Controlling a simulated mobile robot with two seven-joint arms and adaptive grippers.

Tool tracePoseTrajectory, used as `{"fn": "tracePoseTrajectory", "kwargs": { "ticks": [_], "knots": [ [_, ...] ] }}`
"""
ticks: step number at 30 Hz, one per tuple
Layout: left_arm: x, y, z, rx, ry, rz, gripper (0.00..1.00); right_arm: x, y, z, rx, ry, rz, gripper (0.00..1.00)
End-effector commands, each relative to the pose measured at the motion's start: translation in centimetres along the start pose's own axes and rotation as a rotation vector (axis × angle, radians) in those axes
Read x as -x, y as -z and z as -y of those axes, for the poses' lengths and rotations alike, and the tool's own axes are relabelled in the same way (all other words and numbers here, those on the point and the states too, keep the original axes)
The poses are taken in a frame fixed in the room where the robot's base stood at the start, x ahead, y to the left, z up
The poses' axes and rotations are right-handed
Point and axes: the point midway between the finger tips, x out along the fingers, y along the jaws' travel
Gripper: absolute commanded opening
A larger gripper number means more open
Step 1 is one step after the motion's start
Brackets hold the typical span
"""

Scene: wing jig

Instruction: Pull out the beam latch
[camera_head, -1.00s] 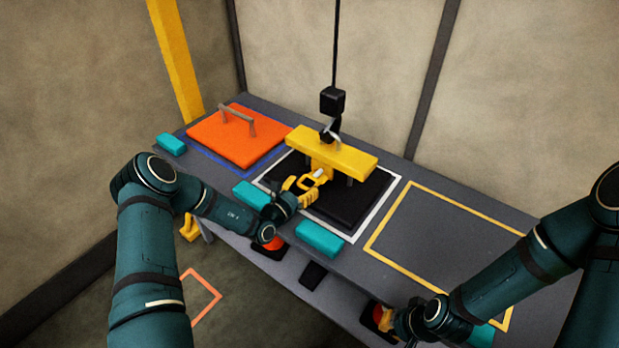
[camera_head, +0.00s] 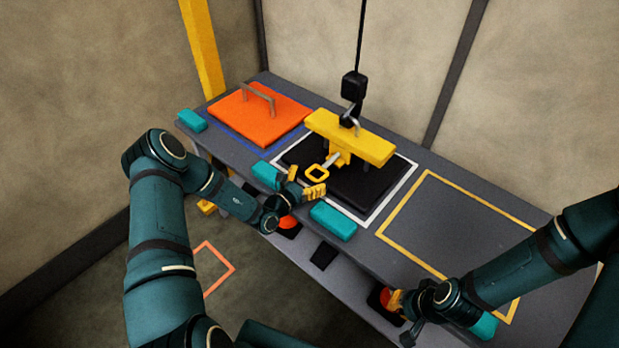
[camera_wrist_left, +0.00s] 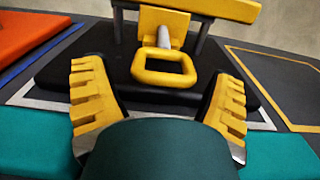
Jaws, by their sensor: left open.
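The beam latch is a yellow ring handle (camera_head: 317,173) on a grey pin, which runs into a yellow block under the yellow beam (camera_head: 350,138). In the left wrist view the ring (camera_wrist_left: 164,82) is at the top middle, with a length of bare pin (camera_wrist_left: 165,42) behind it. My left gripper (camera_head: 303,184) is open and empty, just in front of the ring. Its yellow fingers stand wide apart on either side, and the ring lies beyond them. My right gripper (camera_head: 394,301) is by a red button at the table's front; its fingers are mostly hidden.
The beam hangs from a black hook block (camera_head: 353,87) over a black plate (camera_head: 360,185) inside a white outline. Teal blocks (camera_head: 333,221) line the table's front edge. An orange panel with a handle (camera_head: 258,115) lies at left. The yellow-outlined area (camera_head: 450,240) at right is empty.

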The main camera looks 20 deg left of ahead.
Motion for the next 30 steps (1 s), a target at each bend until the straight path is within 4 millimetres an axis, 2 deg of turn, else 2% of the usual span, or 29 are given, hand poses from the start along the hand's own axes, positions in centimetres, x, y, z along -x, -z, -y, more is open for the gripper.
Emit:
{"fn": "tracePoseTrajectory", "kwargs": {
  "ticks": [5,15,21,30],
  "knots": [
    [1.1,0.1,0.0,0.001,0.000,-0.002,0.85,0.0,0.0,0.0,0.000,0.000,0.000,0.00],
    [7.7,0.0,-0.1,0.002,-0.003,-0.002,0.85,0.0,0.0,0.0,0.000,0.000,0.000,0.00],
    [10.8,0.0,-0.1,0.000,-0.003,-0.002,0.85,0.0,0.0,0.0,0.000,0.000,0.000,0.00],
    [12.1,0.0,-0.1,-0.001,-0.003,0.000,0.85,0.0,0.0,0.0,0.000,0.000,0.000,0.00]
  ]
}}
